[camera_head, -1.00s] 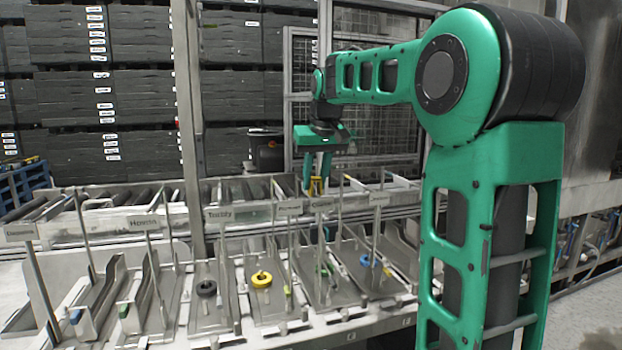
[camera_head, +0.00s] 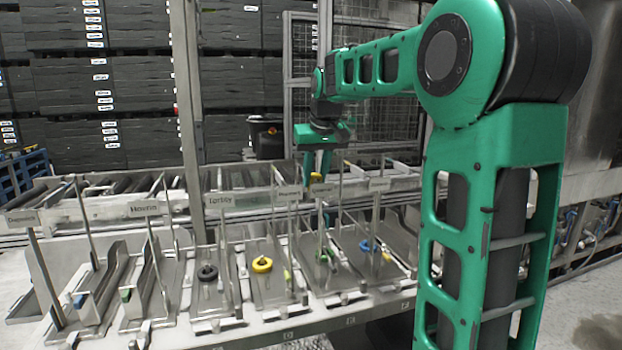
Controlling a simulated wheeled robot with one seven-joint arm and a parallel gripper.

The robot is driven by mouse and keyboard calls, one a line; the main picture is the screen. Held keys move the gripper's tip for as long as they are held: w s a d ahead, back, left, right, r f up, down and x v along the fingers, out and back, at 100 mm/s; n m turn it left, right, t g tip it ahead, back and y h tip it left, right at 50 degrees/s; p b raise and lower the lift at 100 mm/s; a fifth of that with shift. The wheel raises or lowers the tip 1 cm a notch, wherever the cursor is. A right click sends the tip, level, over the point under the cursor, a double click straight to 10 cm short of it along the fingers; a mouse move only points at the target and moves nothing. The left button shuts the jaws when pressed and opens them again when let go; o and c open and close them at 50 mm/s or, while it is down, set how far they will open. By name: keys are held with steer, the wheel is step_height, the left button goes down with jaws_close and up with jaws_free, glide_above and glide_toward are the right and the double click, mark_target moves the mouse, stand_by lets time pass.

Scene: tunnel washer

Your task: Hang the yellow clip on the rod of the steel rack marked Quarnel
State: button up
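My gripper (camera_head: 317,172) hangs fingers-down above the row of small steel racks. Its fingertips are closed around a small yellow piece, which looks like the yellow clip (camera_head: 316,179). The clip is just above a sign plate (camera_head: 321,190) in the right half of the row. Whether it touches a rod or the plate cannot be told. The signs of the two racks around the gripper are too small to read surely, so I cannot tell which is marked Quarnel. Each rack has a thin upright post.
A yellow ring (camera_head: 262,265), a black ring (camera_head: 207,272) and a blue piece (camera_head: 366,246) sit on neighbouring racks. Signs like Howens (camera_head: 146,210) and Tarbly (camera_head: 221,201) stand to the left. A roller conveyor (camera_head: 110,205) runs behind. Upright posts crowd the space around my gripper.

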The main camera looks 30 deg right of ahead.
steer(key=shift+f, duration=0.3)
steer(key=o, duration=1.1)
steer(key=v, duration=1)
steer(key=shift+s+a+r, duration=0.1)
steer(key=shift+r, duration=0.2)
steer(key=s+a+f+m+g, duration=0.1)
steer(key=s+a+f+g, duration=0.1)
steer(key=s+f, duration=1.2)
steer(key=s+a+f+m+g+y, duration=0.1)
steer(key=s+a+f+m+g, duration=0.1)
steer(key=s+f, duration=1.3)
steer(key=s, duration=0.3)
steer(key=shift+s, duration=0.3)
